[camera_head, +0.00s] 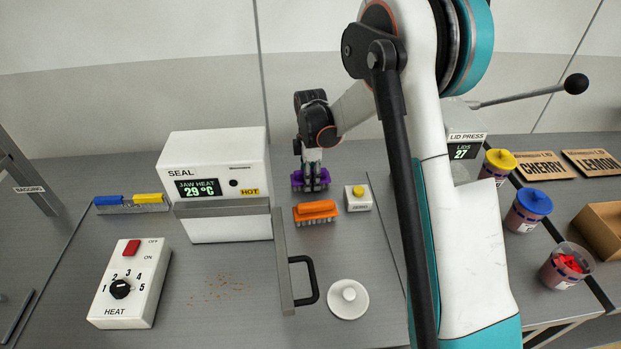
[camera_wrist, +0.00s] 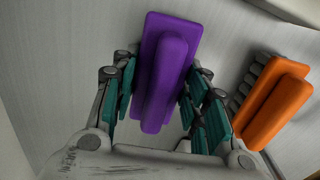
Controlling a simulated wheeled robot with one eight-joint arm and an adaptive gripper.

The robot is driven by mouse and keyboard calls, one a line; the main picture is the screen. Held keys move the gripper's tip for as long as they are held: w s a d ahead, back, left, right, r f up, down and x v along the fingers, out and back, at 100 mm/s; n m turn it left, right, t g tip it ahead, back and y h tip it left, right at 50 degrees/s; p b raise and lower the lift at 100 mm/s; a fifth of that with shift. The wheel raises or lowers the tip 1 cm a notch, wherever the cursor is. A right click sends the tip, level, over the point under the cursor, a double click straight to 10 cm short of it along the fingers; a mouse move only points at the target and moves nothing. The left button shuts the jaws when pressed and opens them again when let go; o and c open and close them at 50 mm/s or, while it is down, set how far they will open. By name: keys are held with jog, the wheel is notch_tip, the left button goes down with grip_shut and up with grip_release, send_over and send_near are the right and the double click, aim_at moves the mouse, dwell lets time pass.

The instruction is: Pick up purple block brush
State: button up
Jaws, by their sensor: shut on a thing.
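The purple block brush (camera_wrist: 163,75) lies between the fingers of my gripper (camera_wrist: 160,105) in the wrist view, its raised ridge running along its length. The fingers are shut on its two long sides. In the head view, my gripper (camera_head: 311,183) points down over the purple brush (camera_head: 297,180), behind the orange brush (camera_head: 316,209); my fingers cover its middle. I cannot tell whether the purple brush touches the table. The orange brush also shows at the right in the wrist view (camera_wrist: 272,105), apart from my fingers.
A white sealer box (camera_head: 215,170) stands left of my gripper, with a handled bar (camera_head: 285,265) in front. A small box with a yellow button (camera_head: 358,197) stands right of the orange brush. Blue and yellow brushes (camera_head: 130,202) lie at the left. A white round lid (camera_head: 348,299) lies in front.

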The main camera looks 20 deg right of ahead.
jog(key=shift+r, duration=0.15)
notch_tip(320, 180, up, 20)
jog(key=p, duration=0.4)
jog(key=shift+p, duration=0.3)
jog(key=shift+o, duration=1.1)
jog(key=shift+f, duration=0.25)
jog(key=shift+c, duration=0.4)
